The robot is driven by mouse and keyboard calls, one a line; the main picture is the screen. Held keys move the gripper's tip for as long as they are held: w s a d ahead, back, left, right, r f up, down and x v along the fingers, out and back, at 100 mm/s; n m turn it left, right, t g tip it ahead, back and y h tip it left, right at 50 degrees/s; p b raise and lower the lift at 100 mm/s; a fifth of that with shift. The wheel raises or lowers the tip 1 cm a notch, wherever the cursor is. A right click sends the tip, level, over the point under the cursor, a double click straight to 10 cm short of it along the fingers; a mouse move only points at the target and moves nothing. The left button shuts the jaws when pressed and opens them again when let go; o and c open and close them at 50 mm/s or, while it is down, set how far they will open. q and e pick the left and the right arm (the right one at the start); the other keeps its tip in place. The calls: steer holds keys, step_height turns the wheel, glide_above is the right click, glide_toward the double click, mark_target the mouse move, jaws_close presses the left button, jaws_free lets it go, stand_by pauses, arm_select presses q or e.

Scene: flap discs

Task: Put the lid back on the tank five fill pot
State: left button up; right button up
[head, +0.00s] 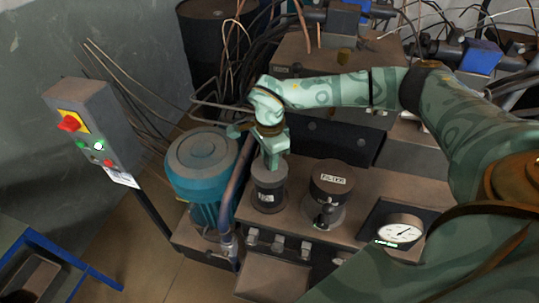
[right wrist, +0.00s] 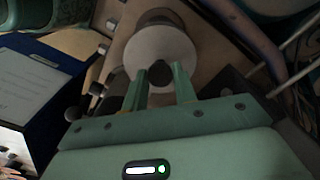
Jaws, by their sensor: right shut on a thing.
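My right gripper (head: 271,160) comes down from above and is shut on the dark knob (right wrist: 159,70) of a round grey lid (right wrist: 160,46). In the head view the lid (head: 268,177) is level or nearly so, at the top of a dark cylindrical fill pot (head: 268,197) with a small white label too small to read surely. I cannot tell whether the lid rests on the pot's rim or hangs just above it. The knob is hidden by the fingers in the head view. My left gripper is not in view.
A dark canister labelled FILTER (head: 332,183) stands close to the right of the pot. A pressure gauge (head: 401,230) is further right. A blue motor (head: 201,165) and a hose (head: 236,185) are on the left.

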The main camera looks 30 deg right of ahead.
steer(key=shift+f+b, duration=0.3)
steer(key=shift+f, duration=0.65)
steer(key=o, duration=1.6)
step_height(320, 180, up, 6)
steer(key=p, duration=0.5)
steer(key=shift+r, duration=0.1)
steer(key=shift+a, duration=0.1)
